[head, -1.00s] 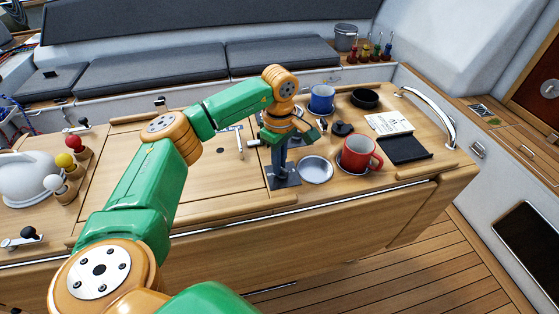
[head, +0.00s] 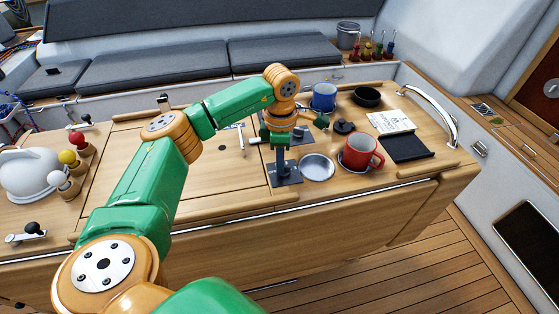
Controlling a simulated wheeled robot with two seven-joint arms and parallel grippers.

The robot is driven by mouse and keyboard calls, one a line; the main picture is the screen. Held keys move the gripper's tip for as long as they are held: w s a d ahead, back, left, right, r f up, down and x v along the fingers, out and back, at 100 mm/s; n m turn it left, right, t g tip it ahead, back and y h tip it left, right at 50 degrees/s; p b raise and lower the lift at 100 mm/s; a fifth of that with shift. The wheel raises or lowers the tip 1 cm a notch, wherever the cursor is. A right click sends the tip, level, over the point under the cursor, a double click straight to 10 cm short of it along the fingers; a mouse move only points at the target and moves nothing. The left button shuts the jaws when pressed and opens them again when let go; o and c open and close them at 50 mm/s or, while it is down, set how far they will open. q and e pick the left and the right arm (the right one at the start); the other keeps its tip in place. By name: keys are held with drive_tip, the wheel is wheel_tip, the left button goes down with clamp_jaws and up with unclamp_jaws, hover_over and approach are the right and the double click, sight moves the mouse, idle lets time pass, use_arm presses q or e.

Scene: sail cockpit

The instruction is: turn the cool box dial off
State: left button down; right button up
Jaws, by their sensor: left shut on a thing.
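My left gripper (head: 281,177) points straight down over a small dark grey plate (head: 292,181) near the front edge of the wooden table. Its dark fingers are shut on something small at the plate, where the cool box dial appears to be. The fingers hide the dial, so its marking and setting cannot be read. My right gripper is not in view.
A round metal dish (head: 318,167) lies close to the right of the plate, with a red mug (head: 361,152) beyond it. A blue mug (head: 323,97), black bowl (head: 367,97) and black tray (head: 407,148) stand farther off.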

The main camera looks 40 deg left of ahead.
use_arm(q)
drive_tip(key=shift+w+r, duration=0.15)
drive_tip(key=shift+r, duration=0.05)
idle(0.3)
drive_tip(key=c, duration=1.1)
unclamp_jaws()
drive_tip(key=shift+o, duration=0.8)
drive_tip(key=shift+d+f, duration=0.1)
drive_tip(key=shift+d, duration=0.05)
wheel_tip(320, 180, up, 6)
drive_tip(key=shift+r+b, duration=0.1)
drive_tip(key=shift+b, duration=0.75)
drive_tip(key=shift+r, duration=0.5)
drive_tip(key=shift+f, duration=0.1)
